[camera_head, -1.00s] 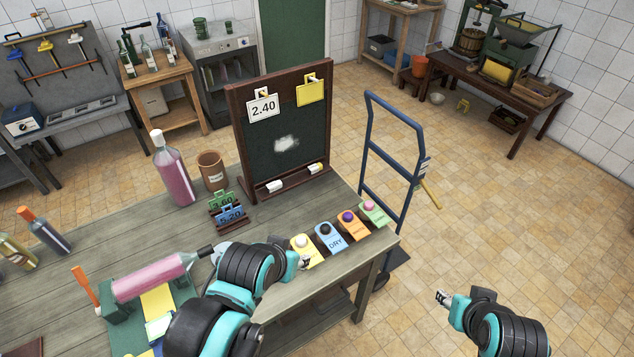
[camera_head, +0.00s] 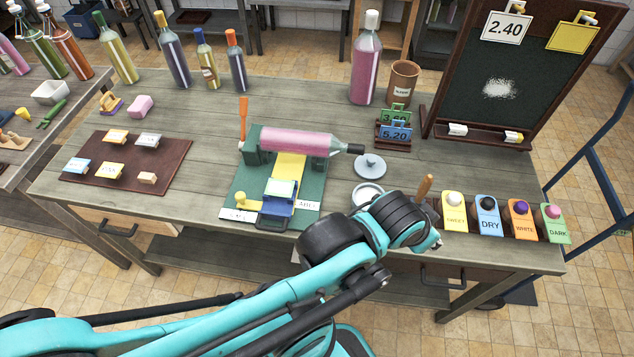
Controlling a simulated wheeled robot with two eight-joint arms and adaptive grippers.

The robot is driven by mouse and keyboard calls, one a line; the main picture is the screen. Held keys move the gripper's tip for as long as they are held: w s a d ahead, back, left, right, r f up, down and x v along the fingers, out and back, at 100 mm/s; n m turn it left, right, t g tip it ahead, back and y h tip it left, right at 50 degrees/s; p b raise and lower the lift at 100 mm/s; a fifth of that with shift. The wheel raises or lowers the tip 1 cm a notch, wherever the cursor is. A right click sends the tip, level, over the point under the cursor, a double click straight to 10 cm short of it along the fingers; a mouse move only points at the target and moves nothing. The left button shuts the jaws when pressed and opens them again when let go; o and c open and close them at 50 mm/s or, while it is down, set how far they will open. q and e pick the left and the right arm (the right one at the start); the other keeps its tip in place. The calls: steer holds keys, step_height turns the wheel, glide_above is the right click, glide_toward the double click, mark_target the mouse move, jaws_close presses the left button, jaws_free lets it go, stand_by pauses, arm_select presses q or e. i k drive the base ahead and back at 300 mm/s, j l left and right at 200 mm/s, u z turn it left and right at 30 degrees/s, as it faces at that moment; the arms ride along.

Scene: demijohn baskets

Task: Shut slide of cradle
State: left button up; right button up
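The green cradle (camera_head: 238,182) stands mid-table with a pink bottle (camera_head: 290,141) lying across it, neck to the right. An orange handle (camera_head: 243,118) stands up at its left end. A yellow strip (camera_head: 290,165) runs from under the bottle toward the front. A blue carriage (camera_head: 278,206) with a pale top, seemingly the slide, sits at the front, apart from the bottle. A yellow knob (camera_head: 242,201) is at its left. My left gripper (camera_head: 437,243) is right of the cradle, near the table's front edge; its fingers are too small to read. My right gripper is out of view.
A white bowl (camera_head: 366,194) and a grey lid (camera_head: 370,166) lie between cradle and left gripper. Coloured tags (camera_head: 488,222) line the right front. A brown board (camera_head: 170,181) with small labels is at left. Bottles (camera_head: 173,55) and a chalkboard (camera_head: 510,85) stand behind.

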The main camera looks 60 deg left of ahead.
mark_target(275, 208)
steer(key=j+u, duration=0.1)
steer(key=u, duration=0.35)
steer(key=j+u, duration=0.1)
steer(key=u, duration=0.3)
steer(key=k+j+u, duration=0.1)
steer(key=u, duration=0.35)
steer(key=j+u, duration=0.15)
steer(key=u, duration=0.25)
steer(key=j+u, duration=0.1)
steer(key=u, duration=0.35)
steer(key=k+j+z, duration=0.5)
steer(key=k+j, duration=0.1)
steer(key=k, duration=0.05)
